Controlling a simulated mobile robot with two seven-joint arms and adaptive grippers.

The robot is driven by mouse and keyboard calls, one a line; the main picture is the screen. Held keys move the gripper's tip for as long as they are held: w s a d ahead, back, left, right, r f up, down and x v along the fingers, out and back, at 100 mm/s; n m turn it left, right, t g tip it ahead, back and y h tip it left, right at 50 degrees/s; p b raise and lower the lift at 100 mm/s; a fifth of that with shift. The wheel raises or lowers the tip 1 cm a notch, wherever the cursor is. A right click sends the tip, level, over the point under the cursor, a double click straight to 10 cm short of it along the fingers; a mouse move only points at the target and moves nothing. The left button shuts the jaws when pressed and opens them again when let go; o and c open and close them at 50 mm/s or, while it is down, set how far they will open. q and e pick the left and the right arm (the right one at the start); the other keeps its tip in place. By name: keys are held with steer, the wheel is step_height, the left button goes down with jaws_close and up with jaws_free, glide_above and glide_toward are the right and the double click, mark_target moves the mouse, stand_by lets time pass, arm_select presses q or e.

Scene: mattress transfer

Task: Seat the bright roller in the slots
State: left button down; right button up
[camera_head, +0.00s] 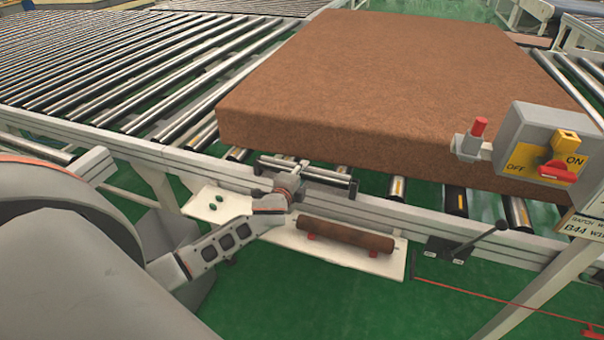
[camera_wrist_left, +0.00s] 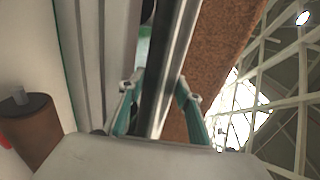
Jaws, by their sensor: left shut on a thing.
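The bright roller (camera_head: 328,174) is a slim metal bar at the conveyor's front rail, just before the brown mattress. It lies roughly along the rail. My left gripper (camera_head: 286,182) is shut around it near its middle. In the left wrist view the bright roller (camera_wrist_left: 172,75) runs between the two teal fingers of the left gripper (camera_wrist_left: 158,100). The slots are not clear in either view, and I cannot tell whether the roller ends touch the frame. My right gripper is out of view.
The brown mattress (camera_head: 400,85) lies on the conveyor. A rusty roller (camera_head: 345,235) rests on a white shelf (camera_head: 385,263) below the front rail (camera_head: 400,213). A lever (camera_head: 480,242) and a grey ON/OFF switch box (camera_head: 530,135) are at the right. Bright rollers fill the upper left.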

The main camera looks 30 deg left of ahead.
arm_select(q)
steer(key=shift+f, duration=0.1)
steer(key=c, duration=1.4)
jaws_free()
steer(key=shift+o, duration=0.2)
steer(key=shift+f, duration=0.1)
steer(key=shift+s+f, duration=0.1)
steer(key=shift+f, duration=0.05)
steer(key=v, duration=1.2)
steer(key=shift+r, duration=0.25)
steer(key=s+d+f+n+g+h, duration=0.3)
steer(key=s+d+f+n+h, duration=0.3)
steer(key=s+d+f, duration=1.1)
steer(key=s+d+n, duration=0.3)
steer(key=s+n, duration=0.1)
steer(key=shift+f+n+g, duration=0.3)
steer(key=shift+f+n, duration=0.1)
